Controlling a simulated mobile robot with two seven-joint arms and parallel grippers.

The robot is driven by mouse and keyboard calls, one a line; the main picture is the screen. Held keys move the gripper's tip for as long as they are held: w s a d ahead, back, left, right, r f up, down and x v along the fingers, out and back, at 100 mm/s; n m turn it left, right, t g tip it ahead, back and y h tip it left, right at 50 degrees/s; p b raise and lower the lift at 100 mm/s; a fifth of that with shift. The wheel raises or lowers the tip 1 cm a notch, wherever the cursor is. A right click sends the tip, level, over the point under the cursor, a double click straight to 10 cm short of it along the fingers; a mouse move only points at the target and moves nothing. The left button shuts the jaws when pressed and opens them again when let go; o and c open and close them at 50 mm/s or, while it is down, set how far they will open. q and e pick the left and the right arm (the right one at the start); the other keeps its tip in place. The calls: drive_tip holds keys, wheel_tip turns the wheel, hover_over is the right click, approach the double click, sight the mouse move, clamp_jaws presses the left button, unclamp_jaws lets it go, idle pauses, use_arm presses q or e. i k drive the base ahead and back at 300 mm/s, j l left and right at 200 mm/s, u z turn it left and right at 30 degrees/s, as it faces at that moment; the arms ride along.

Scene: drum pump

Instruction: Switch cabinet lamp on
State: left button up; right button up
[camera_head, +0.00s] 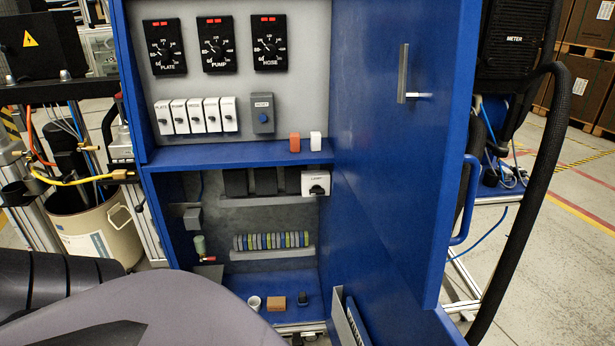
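The blue cabinet (235,155) stands open in the middle of the head view. A small white box (316,178) with a dark knob sits at the right of the lower compartment, just under the shelf. Its label is too small to read surely, but may say LAMP. I cannot tell which way its knob is set. No lit lamp shows in the cabinet, and the lower compartment looks dim. Neither gripper is in view.
The blue door (405,110) is swung open on the right. Small items, including an orange block (276,303), lie on the cabinet floor. A black hose (540,180) hangs right.

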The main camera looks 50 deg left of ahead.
sight(316, 190)
drive_tip(key=i+j, duration=0.1)
drive_tip(key=j, duration=1.95)
drive_tip(key=i+j, duration=0.15)
drive_tip(key=j, duration=0.9)
